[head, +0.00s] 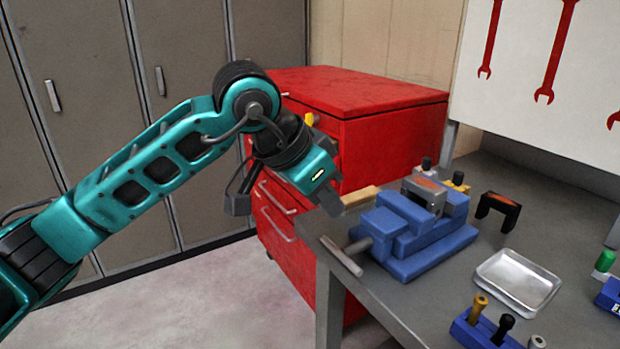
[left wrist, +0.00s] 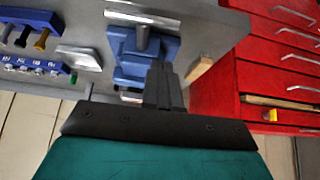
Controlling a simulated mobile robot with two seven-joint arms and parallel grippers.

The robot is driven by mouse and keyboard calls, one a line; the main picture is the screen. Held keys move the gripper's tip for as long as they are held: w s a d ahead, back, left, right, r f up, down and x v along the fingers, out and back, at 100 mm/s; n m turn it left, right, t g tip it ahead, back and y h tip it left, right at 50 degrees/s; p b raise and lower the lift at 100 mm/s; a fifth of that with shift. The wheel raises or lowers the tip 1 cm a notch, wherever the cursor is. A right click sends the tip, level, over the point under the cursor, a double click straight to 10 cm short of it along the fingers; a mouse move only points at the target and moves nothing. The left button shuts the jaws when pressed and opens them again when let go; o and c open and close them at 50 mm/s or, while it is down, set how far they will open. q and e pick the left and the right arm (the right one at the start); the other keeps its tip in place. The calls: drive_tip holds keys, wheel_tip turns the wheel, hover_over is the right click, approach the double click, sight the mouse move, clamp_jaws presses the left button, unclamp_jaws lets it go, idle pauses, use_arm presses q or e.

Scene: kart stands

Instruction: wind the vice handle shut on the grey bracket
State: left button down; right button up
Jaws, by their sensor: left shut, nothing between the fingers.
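The blue vice (head: 432,254) stands on the grey bench. Its grey bar handle (head: 342,256) sits at the near left end; it also shows at the top of the left wrist view (left wrist: 142,18). The grey bracket (head: 424,195), brownish on top, sits upright at the vice's jaw end; I cannot tell whether the jaws touch it. My left gripper (head: 336,204) is shut and empty, above and behind the handle and apart from it. Its shut fingers (left wrist: 164,88) cover part of the vice in the left wrist view. My right gripper is not in view.
A red drawer cabinet (head: 393,150) stands behind the left gripper. A wooden block (left wrist: 200,68) lies beside the vice. A black-and-orange bracket (head: 497,210), silver tray (head: 518,281) and blue rack (head: 487,331) are right of the vice. Floor is free left of the bench.

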sight(359, 246)
use_arm(q)
drive_tip(key=shift+s+a+f, duration=0.15)
drive_tip(key=shift+f, duration=2)
